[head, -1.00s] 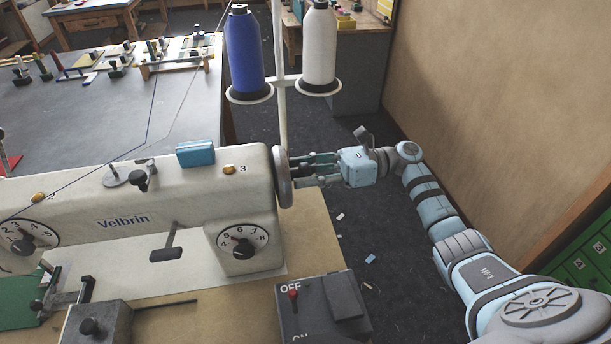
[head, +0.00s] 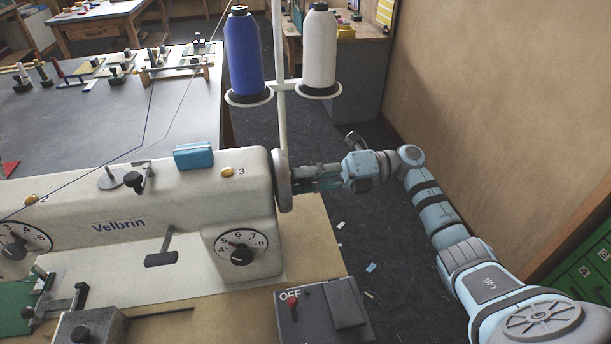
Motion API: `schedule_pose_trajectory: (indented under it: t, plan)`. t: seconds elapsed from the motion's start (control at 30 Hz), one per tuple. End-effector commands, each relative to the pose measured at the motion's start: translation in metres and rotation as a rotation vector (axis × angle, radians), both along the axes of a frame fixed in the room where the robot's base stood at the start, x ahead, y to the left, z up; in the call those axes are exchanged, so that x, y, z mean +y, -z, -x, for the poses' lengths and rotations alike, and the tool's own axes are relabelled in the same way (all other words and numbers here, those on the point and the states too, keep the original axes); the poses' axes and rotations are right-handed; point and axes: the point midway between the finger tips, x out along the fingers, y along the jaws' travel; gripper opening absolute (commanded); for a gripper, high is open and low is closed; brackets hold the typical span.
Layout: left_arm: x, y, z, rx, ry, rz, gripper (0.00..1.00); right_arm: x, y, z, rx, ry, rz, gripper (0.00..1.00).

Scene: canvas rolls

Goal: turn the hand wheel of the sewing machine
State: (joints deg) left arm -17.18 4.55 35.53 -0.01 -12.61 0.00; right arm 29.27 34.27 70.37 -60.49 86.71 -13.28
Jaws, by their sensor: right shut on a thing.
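The cream sewing machine (head: 140,203), marked Velbrin, stands on its table at the left. Its grey hand wheel (head: 282,181) sits at the right end of the machine body, seen nearly edge-on. My right gripper (head: 300,180) reaches in from the right and is shut on the hand wheel at its outer side. The exact contact of its fingers is partly hidden by the wheel's edge and the gripper itself. My left gripper is not in view.
A thread stand with a blue spool (head: 243,60) and a white spool (head: 319,52) rises behind the wheel. A switch box (head: 322,315) marked OFF is in front. A wall (head: 500,100) and green drawers (head: 585,270) lie at the right.

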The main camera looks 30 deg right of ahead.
Motion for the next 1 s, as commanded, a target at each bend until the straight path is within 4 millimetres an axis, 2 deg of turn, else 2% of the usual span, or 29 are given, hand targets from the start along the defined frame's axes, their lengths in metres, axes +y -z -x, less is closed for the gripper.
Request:
schedule_pose_trajectory:
  t: [1.0]
  plan:
    - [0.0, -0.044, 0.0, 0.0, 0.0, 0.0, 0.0, 0.0, -0.002, 0.0, 0.934, 0.0, -0.241, 0.09]
